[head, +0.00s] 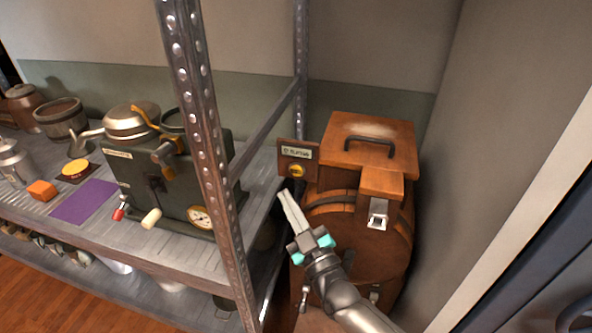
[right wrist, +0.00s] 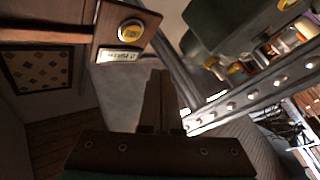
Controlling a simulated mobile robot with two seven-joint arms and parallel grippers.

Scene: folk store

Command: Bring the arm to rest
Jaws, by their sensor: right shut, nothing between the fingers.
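My right gripper (head: 287,203) is shut and empty in the head view. It is in front of a wooden barrel-shaped machine (head: 350,215) and points up toward a small wooden panel (head: 284,158) with a label and a round yellow button (head: 296,171). A gap between the fingertips and the button cannot be judged in the head view. In the right wrist view the closed fingers (right wrist: 160,88) show in the middle, and the yellow button (right wrist: 131,30) is above and left of them, apart from the fingers. My left gripper is not in view.
A metal shelf post (head: 205,120) stands left of my right gripper. The shelf (head: 190,248) holds a dark green machine (head: 185,175), a purple mat (head: 84,201), an orange block (head: 42,190) and pots. A wall (head: 470,150) closes off the right of the barrel.

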